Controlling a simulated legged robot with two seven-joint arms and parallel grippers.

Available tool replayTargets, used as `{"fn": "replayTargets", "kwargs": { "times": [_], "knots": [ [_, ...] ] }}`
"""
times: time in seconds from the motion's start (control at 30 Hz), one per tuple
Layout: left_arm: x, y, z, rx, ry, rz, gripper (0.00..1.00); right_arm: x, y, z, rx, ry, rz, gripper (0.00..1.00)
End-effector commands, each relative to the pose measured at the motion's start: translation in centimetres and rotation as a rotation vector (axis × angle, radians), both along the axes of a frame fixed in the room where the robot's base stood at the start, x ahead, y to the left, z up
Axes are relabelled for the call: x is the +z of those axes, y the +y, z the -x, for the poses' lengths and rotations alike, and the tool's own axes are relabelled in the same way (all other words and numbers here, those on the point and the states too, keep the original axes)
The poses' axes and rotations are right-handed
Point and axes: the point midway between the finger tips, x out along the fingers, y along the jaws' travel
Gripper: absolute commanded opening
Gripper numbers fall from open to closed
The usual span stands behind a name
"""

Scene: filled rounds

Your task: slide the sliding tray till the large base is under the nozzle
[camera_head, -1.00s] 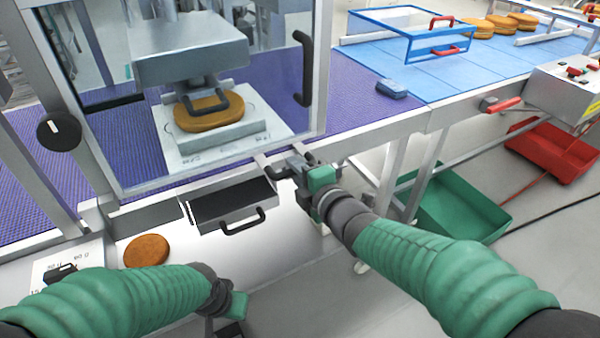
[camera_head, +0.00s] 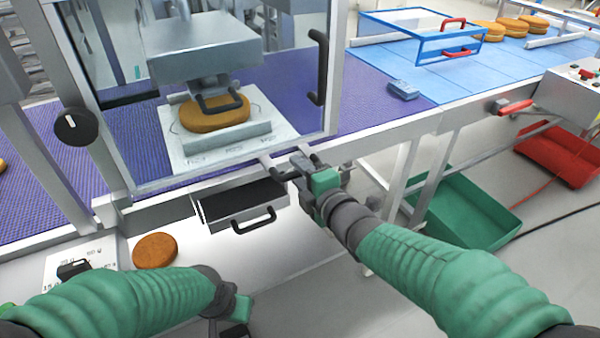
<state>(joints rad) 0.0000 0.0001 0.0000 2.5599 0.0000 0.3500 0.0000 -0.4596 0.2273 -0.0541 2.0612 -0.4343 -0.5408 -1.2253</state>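The large base (camera_head: 215,113), a thick round brown cake, sits on the pale sliding tray (camera_head: 262,148) inside the clear-walled machine. The nozzle unit (camera_head: 208,86) hangs under a grey block, over or just in front of the base; a black handle hides part of their overlap. Short bars (camera_head: 268,163) stick out below the front window. My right gripper (camera_head: 292,173) is at these bars, seemingly around them; its fingers are too dark and small to show whether they are shut. My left gripper (camera_head: 235,326) is low at the bottom edge, partly hidden, away from the tray.
A loose round cake (camera_head: 155,250) lies at lower left. Green (camera_head: 465,210) and red bins stand at right.

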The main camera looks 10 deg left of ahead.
Motion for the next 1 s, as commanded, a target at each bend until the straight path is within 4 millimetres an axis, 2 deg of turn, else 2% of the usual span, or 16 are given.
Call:
{"fn": "replayTargets", "kwargs": {
  "times": [0.17,0.27,0.37,0.73,0.83,1.0],
  "knots": [
    [0.1,0.0,0.0,0.0,0.0,0.0,0.36,0.2,-0.1,0.1,0.0,-0.002,-0.002,0.37],
    [0.3,0.0,0.0,0.0,0.0,0.0,0.36,0.6,-0.6,0.9,0.0,-0.005,-0.002,0.37],
    [0.6,0.0,0.0,0.0,0.0,0.0,0.36,1.2,-1.9,2.6,-0.001,-0.004,-0.003,0.37],
    [2.7,0.0,0.0,0.0,0.0,0.0,0.36,3.4,-8.0,10.9,-0.002,-0.003,-0.001,0.37],
    [1.8,0.0,0.0,0.0,0.0,0.0,0.36,3.2,-8.9,12.2,0.0,-0.005,-0.002,0.37],
    [1.6,0.0,0.0,0.0,0.0,0.0,0.36,3.5,-9.6,13.2,0.0,-0.001,-0.001,0.37]
  ]
}}
